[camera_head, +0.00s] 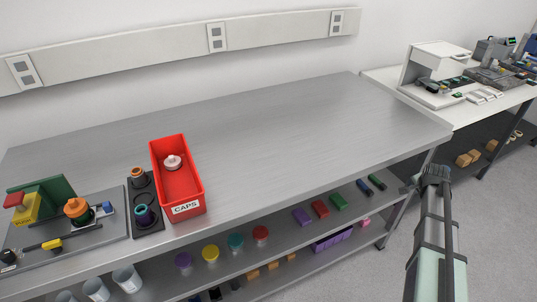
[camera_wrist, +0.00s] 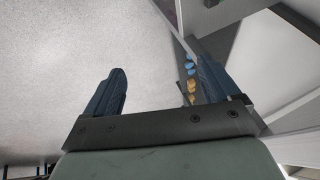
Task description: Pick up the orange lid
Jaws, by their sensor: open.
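An orange, lid-like round piece (camera_head: 77,207) sits on the grey fixture plate at the far left of the bench, between a yellow block and a small blue part. A second brownish-orange round piece (camera_head: 138,173) stands in the black holder to its right; I cannot tell whether it is a lid. My gripper (camera_head: 437,173) is far from both, off the bench's right end above the floor. In the wrist view my gripper (camera_wrist: 162,78) is open, its two dark blue fingers wide apart with nothing between them.
A red bin marked CAPS (camera_head: 197,190) holds a whitish round piece. The black holder (camera_head: 149,222) also carries a dark purple-teal piece. The steel bench top (camera_head: 290,135) is clear in its middle and right. Several coloured lids and blocks lie on the lower shelf (camera_head: 220,270).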

